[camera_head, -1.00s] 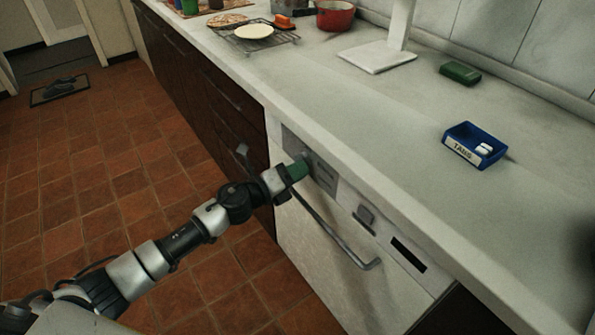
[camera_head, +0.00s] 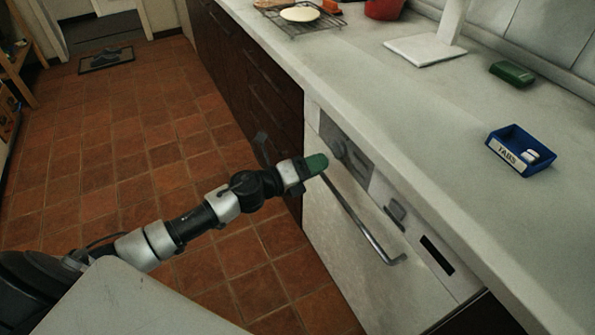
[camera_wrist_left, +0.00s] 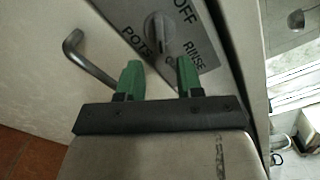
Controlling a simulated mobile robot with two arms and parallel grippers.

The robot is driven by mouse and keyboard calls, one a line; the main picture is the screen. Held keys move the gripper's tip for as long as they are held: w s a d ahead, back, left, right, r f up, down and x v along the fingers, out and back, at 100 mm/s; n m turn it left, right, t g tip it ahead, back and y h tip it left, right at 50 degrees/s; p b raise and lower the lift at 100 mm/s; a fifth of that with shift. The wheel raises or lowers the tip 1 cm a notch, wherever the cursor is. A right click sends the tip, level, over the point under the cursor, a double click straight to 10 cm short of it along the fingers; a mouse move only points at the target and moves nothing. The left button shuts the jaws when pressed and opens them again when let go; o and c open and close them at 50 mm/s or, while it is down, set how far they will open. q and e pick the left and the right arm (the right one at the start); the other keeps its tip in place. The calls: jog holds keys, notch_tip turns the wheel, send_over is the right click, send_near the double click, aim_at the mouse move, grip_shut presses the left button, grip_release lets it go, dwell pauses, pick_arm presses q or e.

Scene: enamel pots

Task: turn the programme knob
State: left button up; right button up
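The programme knob (camera_head: 339,149) is a round grey knob on the grey panel (camera_head: 352,172) at the top of the dishwasher front. In the left wrist view the knob (camera_wrist_left: 158,28) has a raised ridge, with OFF, POTS and RINSE printed around it. I cannot tell exactly which word the ridge points to. My left gripper (camera_head: 318,163) has green fingers and is just in front of the panel. In the left wrist view the fingers (camera_wrist_left: 161,74) are apart and empty, with the knob beyond their tips, in line with the gap. My right gripper is not in view.
The bar handle (camera_head: 365,222) runs along the door below the panel. A small grey button (camera_head: 396,212) and a dark slot (camera_head: 437,254) lie further right. The worktop above holds a blue TABS tray (camera_head: 519,151) and a green block (camera_head: 512,73). Open tiled floor lies left.

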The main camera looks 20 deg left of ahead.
pick_arm(q)
jog(key=v, duration=0.6)
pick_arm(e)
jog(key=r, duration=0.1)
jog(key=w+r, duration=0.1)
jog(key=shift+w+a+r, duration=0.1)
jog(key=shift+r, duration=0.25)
pick_arm(q)
jog(key=shift+s+a, duration=0.1)
jog(key=shift+s, duration=0.05)
